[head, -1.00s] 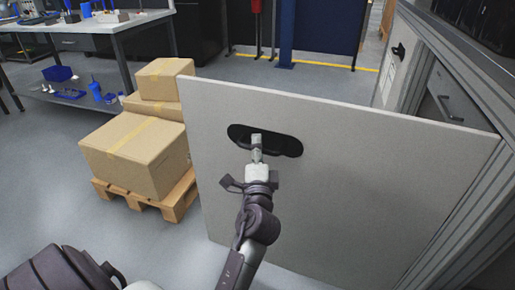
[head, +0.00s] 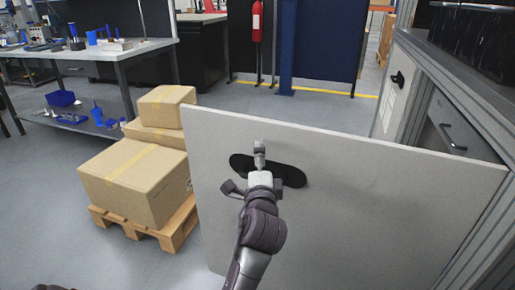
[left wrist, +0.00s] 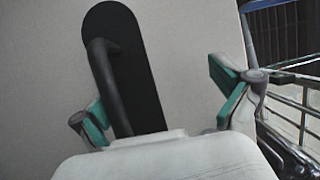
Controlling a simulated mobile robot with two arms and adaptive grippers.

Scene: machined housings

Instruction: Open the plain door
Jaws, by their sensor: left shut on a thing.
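The plain door (head: 370,220) is a large light grey panel. It stands swung out from the cabinet frame at the right, with a gap behind its top edge. Its black handle (head: 285,173) sits on a dark rounded plate near the upper left. My left gripper (head: 259,150) is at this handle and partly covers it. In the left wrist view the handle bar (left wrist: 106,85) runs between the fingers of my left gripper (left wrist: 165,105), close to the left finger. My right gripper is out of view.
Cardboard boxes (head: 125,180) on a wooden pallet (head: 160,232) stand just left of the door's free edge. A workbench (head: 110,52) is at the back left. Behind the door, a labelled panel (head: 395,98) and a grey drawer (head: 455,130) show.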

